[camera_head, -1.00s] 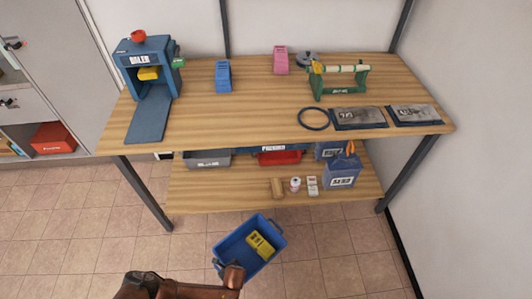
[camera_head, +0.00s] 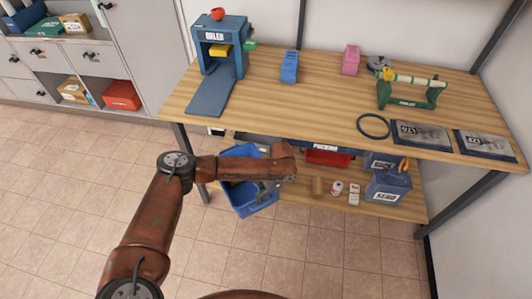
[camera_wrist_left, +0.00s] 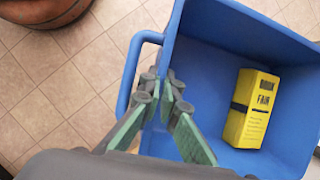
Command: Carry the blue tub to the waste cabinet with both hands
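The blue tub (camera_head: 243,203) is below the front left of the workbench, partly covered by my left arm. I cannot tell whether it touches the floor. My left gripper (camera_head: 265,191) points down at the tub's right side. In the left wrist view the gripper (camera_wrist_left: 164,84) has its fingertips close together across the tub's side wall, beside the blue handle (camera_wrist_left: 129,82). It looks shut on that edge. A yellow box (camera_wrist_left: 250,108) lies inside the tub (camera_wrist_left: 205,75). My right gripper is not in view. The waste cabinet cannot be identified here.
The wooden workbench (camera_head: 300,110) carries a blue press-like machine (camera_head: 220,45), a green stand and dark bags. Its lower shelf (camera_head: 395,210) holds bins and small items. Grey cabinets (camera_head: 140,60) stand at the back left. Tiled floor (camera_head: 60,200) is clear at left.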

